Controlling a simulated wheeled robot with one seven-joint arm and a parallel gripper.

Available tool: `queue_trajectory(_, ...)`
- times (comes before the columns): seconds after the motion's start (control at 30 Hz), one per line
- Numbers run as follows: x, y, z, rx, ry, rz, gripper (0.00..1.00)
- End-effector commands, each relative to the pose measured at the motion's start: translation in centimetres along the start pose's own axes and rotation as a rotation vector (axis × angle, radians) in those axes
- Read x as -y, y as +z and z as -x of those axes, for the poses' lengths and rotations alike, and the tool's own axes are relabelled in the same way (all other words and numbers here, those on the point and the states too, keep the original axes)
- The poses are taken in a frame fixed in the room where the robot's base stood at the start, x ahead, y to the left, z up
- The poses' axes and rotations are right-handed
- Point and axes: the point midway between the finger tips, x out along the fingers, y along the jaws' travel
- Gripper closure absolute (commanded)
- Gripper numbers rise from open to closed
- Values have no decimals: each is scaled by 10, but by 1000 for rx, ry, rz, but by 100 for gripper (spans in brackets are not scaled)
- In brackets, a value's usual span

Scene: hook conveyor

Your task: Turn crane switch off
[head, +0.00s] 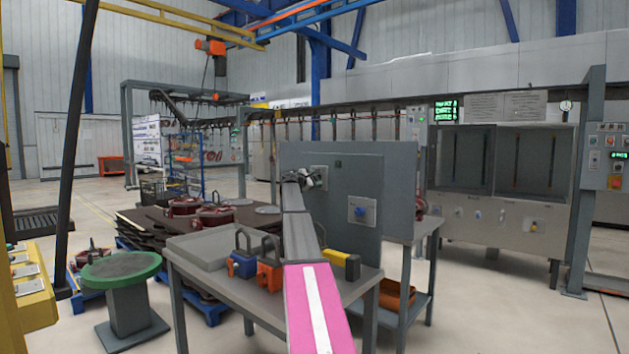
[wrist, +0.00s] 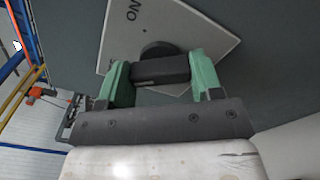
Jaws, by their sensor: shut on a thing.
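The crane switch is a black knob (wrist: 160,70) on a light square plate (wrist: 195,28) with the letters "ON" near one corner. In the wrist view the plate looks turned and is cut off at the top. My gripper (wrist: 161,82) has its green fingers on both sides of the knob, shut on it. In the head view my gripper (head: 308,180) is at the upper left of a grey upright panel (head: 350,165). There it and my arm hide the knob and part of the plate.
A second plate with a blue knob (head: 362,210) is lower right on the panel. A grey table (head: 250,285) below holds a tray (head: 205,245), a blue padlock (head: 242,264), an orange padlock (head: 269,275) and a yellow thing (head: 345,264). A green-topped stool (head: 120,268) stands left.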

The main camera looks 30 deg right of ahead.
Motion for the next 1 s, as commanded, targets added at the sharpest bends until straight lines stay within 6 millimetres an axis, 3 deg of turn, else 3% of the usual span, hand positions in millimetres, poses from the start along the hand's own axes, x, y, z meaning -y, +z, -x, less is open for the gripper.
queue_trajectory(0.67,1,-1,1,-1,-1,64,64)
queue_trajectory(0.7,1,-1,1,-1,-1,64,31)
queue_trajectory(0.77,1,-1,1,-1,-1,63,15)
queue_trajectory(1.0,0,0,0,0,0,62,15)
